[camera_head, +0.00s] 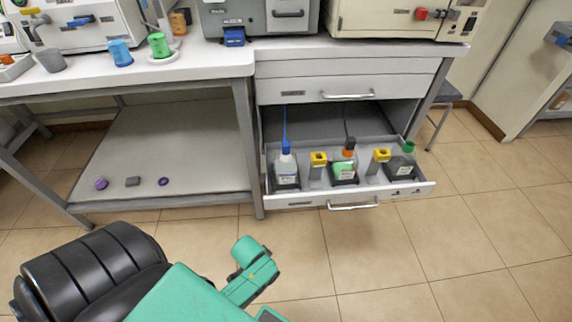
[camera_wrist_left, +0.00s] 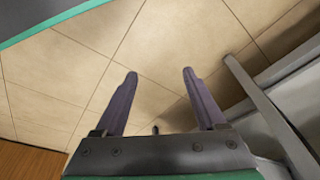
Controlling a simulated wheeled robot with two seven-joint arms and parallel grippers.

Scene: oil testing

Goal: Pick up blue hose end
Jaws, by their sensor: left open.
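A thin blue hose or tube (camera_head: 284,122) stands upright from the blue-capped bottle (camera_head: 286,168) at the left of the open drawer. Other blue parts are on the bench: a blue piece (camera_head: 80,21) on the left machine and a blue block (camera_head: 234,37) at the foot of the grey machine. I cannot tell which one is the hose end. My left gripper (camera_wrist_left: 160,75) is open and empty over the tiled floor in the left wrist view. In the head view only my green and black left arm shows, in front of the bench and short of the drawer.
The open drawer (camera_head: 308,201) also holds a green-labelled bottle (camera_head: 344,167), a green-capped bottle (camera_head: 402,164) and yellow-topped items. A blue cup (camera_head: 121,53) and green cup (camera_head: 158,46) stand on the bench. Small purple and grey items lie on the lower shelf. The front floor is clear.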

